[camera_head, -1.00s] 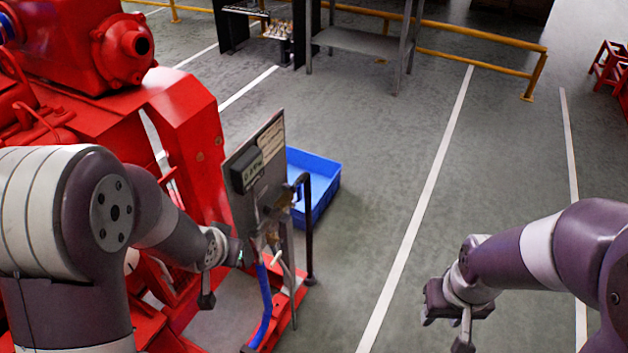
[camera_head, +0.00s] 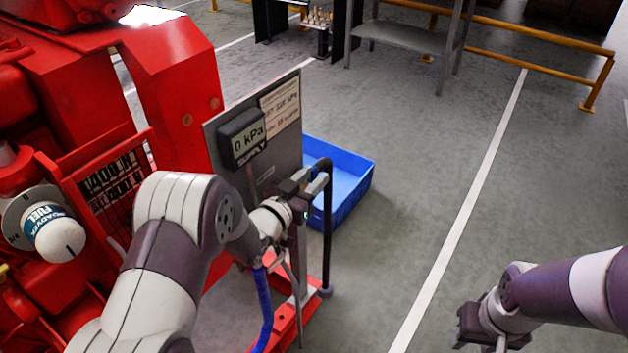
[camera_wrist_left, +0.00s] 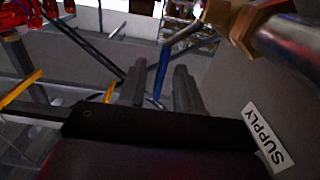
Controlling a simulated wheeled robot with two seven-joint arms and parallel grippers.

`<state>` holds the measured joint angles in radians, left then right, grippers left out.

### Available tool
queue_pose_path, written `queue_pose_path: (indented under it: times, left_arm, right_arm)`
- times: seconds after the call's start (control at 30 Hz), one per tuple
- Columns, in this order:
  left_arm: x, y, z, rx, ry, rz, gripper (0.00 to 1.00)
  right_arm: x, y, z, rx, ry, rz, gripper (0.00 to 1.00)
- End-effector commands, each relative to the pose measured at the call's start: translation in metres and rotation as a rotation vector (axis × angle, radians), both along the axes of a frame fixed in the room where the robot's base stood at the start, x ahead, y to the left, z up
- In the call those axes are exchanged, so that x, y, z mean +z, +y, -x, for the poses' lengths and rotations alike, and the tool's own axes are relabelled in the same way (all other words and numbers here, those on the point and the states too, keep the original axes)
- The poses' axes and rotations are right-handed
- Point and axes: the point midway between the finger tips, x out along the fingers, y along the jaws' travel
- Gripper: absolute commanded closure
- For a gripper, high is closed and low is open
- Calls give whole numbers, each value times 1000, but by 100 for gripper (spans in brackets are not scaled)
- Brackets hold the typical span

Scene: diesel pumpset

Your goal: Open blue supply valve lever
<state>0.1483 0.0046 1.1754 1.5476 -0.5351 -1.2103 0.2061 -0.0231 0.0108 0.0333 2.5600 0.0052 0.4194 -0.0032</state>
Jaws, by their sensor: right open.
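The grey supply panel (camera_head: 285,150) carries a gauge (camera_head: 241,138) reading 0 kPa, labelled SUPPLY. My left gripper (camera_head: 304,196) is in front of the panel's lower right part, among the pipe fittings, and hides much of them. In the left wrist view its two fingers (camera_wrist_left: 160,88) are apart. A thin blue bar (camera_wrist_left: 161,72) shows in the gap between them; I cannot tell whether it is the valve lever or the hose, or whether it touches a finger. Brass and metal fittings (camera_wrist_left: 240,22) are close by. My right gripper (camera_head: 482,338) is open and empty over the floor.
A blue hose (camera_head: 264,305) hangs below the fittings to the red base frame (camera_head: 287,325). A black pipe (camera_head: 327,235) stands right of the panel. A blue crate (camera_head: 350,190) lies behind it. The red pumpset (camera_head: 175,85) fills the left. Floor at right is clear.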

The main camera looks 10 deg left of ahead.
Motion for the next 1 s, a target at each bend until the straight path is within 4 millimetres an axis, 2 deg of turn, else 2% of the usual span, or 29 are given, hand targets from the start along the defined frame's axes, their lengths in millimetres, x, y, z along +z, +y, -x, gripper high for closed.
queue_pose_path:
  times: [0.1,0.33,0.37,0.4,0.47,0.77,1.0]
  left_arm:
    - [0,-3,-7,0,-1,0,66]
    - [0,-3,-9,1,1,0,66]
    - [0,-3,-9,1,1,0,69]
    - [0,-3,-9,1,1,0,82]
    - [0,-3,-9,1,1,0,100]
    - [1,-3,-9,1,11,-3,100]
    - [7,-6,-15,-1,94,-33,100]
  right_arm:
    - [-2,0,0,0,0,0,57]
    - [-2,0,0,0,0,0,57]
    - [-2,0,0,0,0,0,57]
    - [-2,0,0,0,0,0,57]
    - [-2,0,0,0,0,0,57]
    - [2,0,0,0,0,0,57]
    - [28,0,0,0,0,0,57]
